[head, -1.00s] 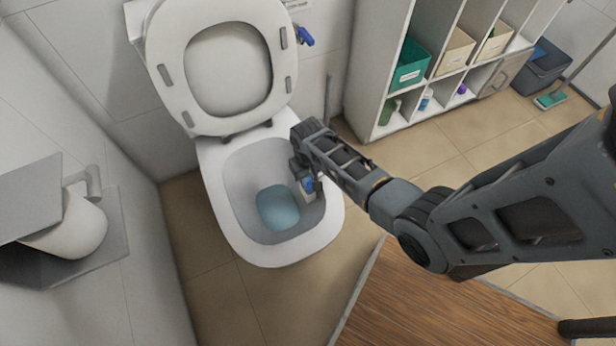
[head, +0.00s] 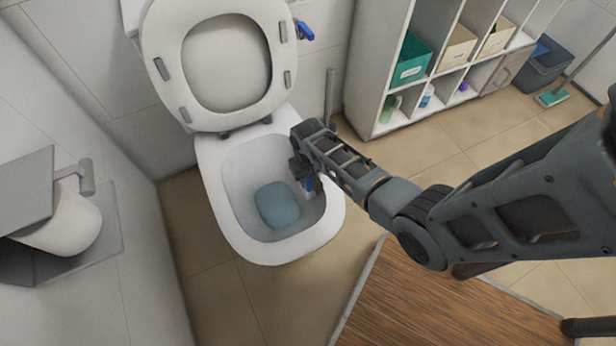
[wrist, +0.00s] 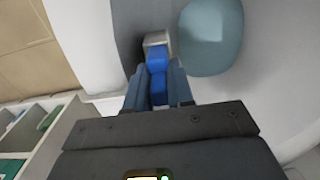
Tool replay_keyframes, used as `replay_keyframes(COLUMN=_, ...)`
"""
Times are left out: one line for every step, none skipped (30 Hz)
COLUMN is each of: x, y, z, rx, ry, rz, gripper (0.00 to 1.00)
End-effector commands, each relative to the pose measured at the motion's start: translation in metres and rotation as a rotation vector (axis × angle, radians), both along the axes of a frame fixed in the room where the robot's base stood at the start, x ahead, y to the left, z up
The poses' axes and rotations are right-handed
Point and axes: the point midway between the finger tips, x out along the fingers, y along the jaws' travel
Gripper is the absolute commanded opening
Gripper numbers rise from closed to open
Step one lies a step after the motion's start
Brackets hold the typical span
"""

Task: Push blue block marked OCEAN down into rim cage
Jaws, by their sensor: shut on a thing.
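The blue block (wrist: 157,62) is between the two fingers of my gripper (wrist: 157,78), which is shut on it. Its marking is not readable. The block's far end meets a small pale grey open box, the rim cage (wrist: 155,38), at the inner side of the toilet bowl. Whether the block is partly inside the cage I cannot tell. The cage is mostly hidden there.
The toilet bowl (head: 229,215) has its seat raised (head: 158,45) and blue water (head: 278,205) at the bottom. The bowl rim lies close to my gripper. A shelf unit (head: 375,75) stands behind right. A paper holder (head: 25,190) is at the left.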

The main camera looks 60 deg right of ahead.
Motion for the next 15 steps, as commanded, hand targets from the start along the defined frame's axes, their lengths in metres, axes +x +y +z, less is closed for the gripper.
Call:
replay_keyframes(x=0.000, y=0.000, z=-0.002, rx=0.000, ry=0.000, rz=0.000, gripper=0.00)
replay_keyframes(x=0.000, y=0.000, z=-0.003, rx=0.000, ry=0.000, rz=0.000, gripper=0.00)
replay_keyframes(x=0.000, y=0.000, z=-0.004, rx=0.000, ry=0.000, rz=0.000, gripper=0.00)
replay_keyframes(x=0.000, y=0.000, z=-0.004, rx=0.000, ry=0.000, rz=0.000, gripper=0.00)
replay_keyframes(x=0.000, y=0.000, z=-0.005, rx=0.000, ry=0.000, rz=0.000, gripper=0.00)
replay_keyframes(x=0.000, y=0.000, z=-0.006, rx=0.000, ry=0.000, rz=0.000, gripper=0.00)
replay_keyframes(x=0.000, y=0.000, z=-0.007, rx=0.000, ry=0.000, rz=0.000, gripper=0.00)
replay_keyframes(x=0.000, y=0.000, z=-0.007, rx=0.000, ry=0.000, rz=0.000, gripper=0.00)
replay_keyframes(x=0.000, y=0.000, z=-0.008, rx=0.000, ry=0.000, rz=0.000, gripper=0.00)
replay_keyframes(x=0.000, y=0.000, z=-0.009, rx=0.000, ry=0.000, rz=0.000, gripper=0.00)
replay_keyframes(x=0.000, y=0.000, z=-0.010, rx=0.000, ry=0.000, rz=0.000, gripper=0.00)
replay_keyframes(x=0.000, y=0.000, z=-0.010, rx=0.000, ry=0.000, rz=0.000, gripper=0.00)
replay_keyframes(x=0.000, y=0.000, z=-0.011, rx=0.000, ry=0.000, rz=0.000, gripper=0.00)
replay_keyframes(x=0.000, y=0.000, z=-0.012, rx=0.000, ry=0.000, rz=0.000, gripper=0.00)
replay_keyframes(x=0.000, y=0.000, z=-0.013, rx=0.000, ry=0.000, rz=0.000, gripper=0.00)
